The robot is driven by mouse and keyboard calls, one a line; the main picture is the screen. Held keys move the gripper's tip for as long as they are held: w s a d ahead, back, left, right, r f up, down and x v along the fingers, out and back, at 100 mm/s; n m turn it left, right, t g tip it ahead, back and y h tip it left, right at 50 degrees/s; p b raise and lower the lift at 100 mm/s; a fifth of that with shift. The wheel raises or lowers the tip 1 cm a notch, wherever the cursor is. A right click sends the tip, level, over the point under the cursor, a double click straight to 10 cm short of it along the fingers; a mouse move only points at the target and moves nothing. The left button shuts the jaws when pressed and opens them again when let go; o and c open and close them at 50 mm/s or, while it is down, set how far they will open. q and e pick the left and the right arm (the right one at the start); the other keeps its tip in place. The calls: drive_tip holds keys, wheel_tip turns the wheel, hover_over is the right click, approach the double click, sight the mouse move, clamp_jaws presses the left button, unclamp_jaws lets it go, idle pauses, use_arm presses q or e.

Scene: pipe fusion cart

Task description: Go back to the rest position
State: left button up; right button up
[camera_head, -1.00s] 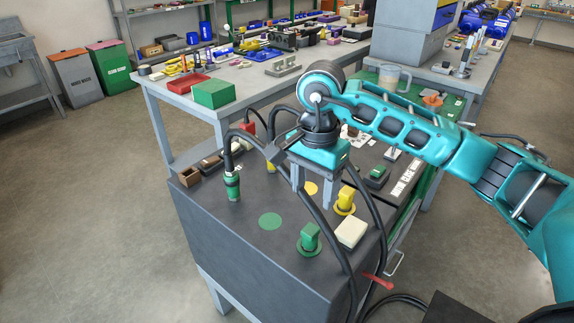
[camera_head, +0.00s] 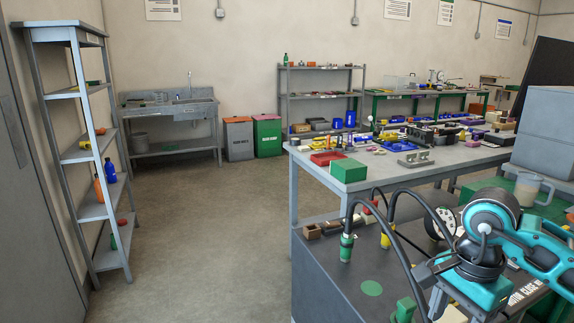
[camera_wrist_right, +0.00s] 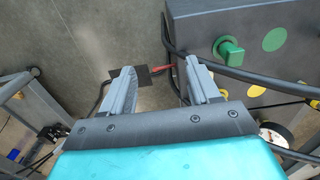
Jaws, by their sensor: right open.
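My right gripper (camera_wrist_right: 160,86) is open, with both fingers apart and nothing between them in the right wrist view. In the head view its teal body (camera_head: 478,292) is at the lower right, in front of the dark cart top (camera_head: 325,262). In the wrist view the cart (camera_wrist_right: 200,18) lies ahead and to the right, with a green plug (camera_wrist_right: 228,49) on it. The head view also shows a green connector (camera_head: 346,247) upright on the cart. My left gripper is not in view.
Black cables (camera_head: 395,232) arch over the cart near the right gripper. A workbench (camera_head: 300,165) with a green box (camera_head: 348,171) stands behind it. A shelf rack (camera_head: 80,150) stands at the left. The floor (camera_head: 190,250) between rack and cart is clear.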

drive_tip(key=s+a+f+m+g+y, duration=0.1)
drive_tip(key=s+a+f+y, duration=0.15)
drive_tip(key=a+y, duration=0.4)
drive_tip(key=s+a+f+m+g+y, duration=0.1)
drive_tip(key=s+a+m+y, duration=0.15)
drive_tip(key=a, duration=0.75)
drive_tip(key=a+r+m+t+y, duration=0.7)
drive_tip(key=m+y, duration=0.4)
drive_tip(key=m, duration=0.4)
drive_tip(key=w+d+f+m+t+h, duration=0.2)
drive_tip(key=d+f+m+t+h, duration=0.3)
drive_tip(key=m, duration=0.6)
drive_tip(key=w+d+f+m+t+h, duration=0.3)
drive_tip(key=m+t+h, duration=0.3)
drive_tip(key=m, duration=0.5)
drive_tip(key=s+d+f+m+g+h, duration=0.2)
drive_tip(key=s+d+f+m+h, duration=0.1)
drive_tip(key=s+f+m, duration=0.2)
drive_tip(key=s+d+f+m+g+h, duration=0.3)
drive_tip(key=s+f+m, duration=0.3)
drive_tip(key=f+m, duration=0.4)
wheel_tip(320, 180, down, 4)
drive_tip(key=shift+s+d+f+h, duration=0.15)
drive_tip(key=shift+d+h, duration=0.35)
